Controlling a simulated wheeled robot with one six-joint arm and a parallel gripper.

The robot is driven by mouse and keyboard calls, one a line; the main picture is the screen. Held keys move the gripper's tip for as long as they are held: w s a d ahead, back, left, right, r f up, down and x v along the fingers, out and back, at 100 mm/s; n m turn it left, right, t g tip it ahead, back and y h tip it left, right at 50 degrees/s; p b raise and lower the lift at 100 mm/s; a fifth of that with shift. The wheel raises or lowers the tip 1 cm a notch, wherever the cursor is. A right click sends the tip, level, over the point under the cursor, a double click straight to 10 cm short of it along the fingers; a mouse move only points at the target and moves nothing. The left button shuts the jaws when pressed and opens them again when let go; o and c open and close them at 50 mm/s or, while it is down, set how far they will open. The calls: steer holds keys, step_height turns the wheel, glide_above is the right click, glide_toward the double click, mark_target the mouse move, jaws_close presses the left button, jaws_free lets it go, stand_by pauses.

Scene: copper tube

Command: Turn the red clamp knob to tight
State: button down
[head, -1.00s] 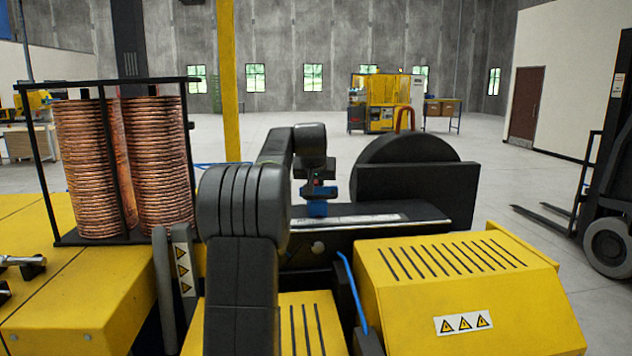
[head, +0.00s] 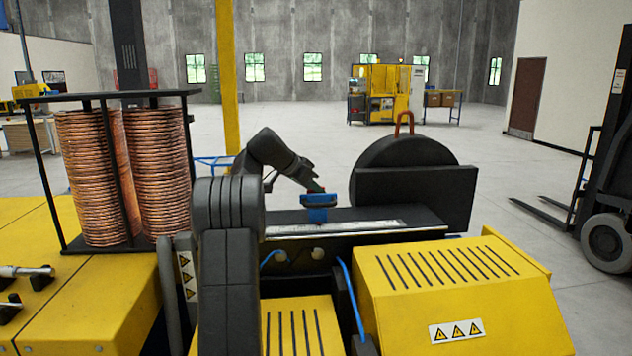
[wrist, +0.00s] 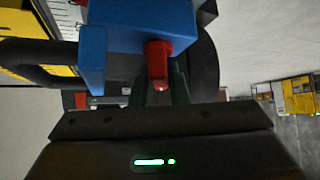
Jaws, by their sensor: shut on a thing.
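The red clamp knob (wrist: 158,60) shows in the wrist view, sticking out from the side of a blue clamp block (wrist: 140,25). My gripper (wrist: 160,85) has its dark fingers shut on the knob, and the fingers partly hide it. In the head view the blue clamp (head: 318,203) stands on the dark machine bed at the centre. My gripper (head: 316,187) reaches it from the upper left. The knob cannot be made out clearly in the head view.
Copper coils (head: 95,175) stand in a black frame at left. A black disc and plate (head: 415,190) stand just right of the clamp. A yellow slotted cover (head: 450,275) is in front, with blue hoses beside it. A forklift (head: 605,190) is at far right.

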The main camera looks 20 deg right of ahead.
steer(key=m+g+p, duration=0.2)
steer(key=shift+w+r+m+p, duration=0.1)
steer(key=shift+r+m+p, duration=0.1)
steer(key=shift+m+p, duration=0.1)
steer(key=shift+f+m+g+p, duration=0.15)
steer(key=shift+m+g+p, duration=0.7)
steer(key=shift+m, duration=0.25)
steer(key=shift+g, duration=0.25)
steer(key=c, duration=1.4)
jaws_free()
steer(key=v, duration=0.7)
steer(key=shift+a, duration=0.2)
steer(key=shift+d, duration=0.1)
steer(key=shift+x, duration=3.6)
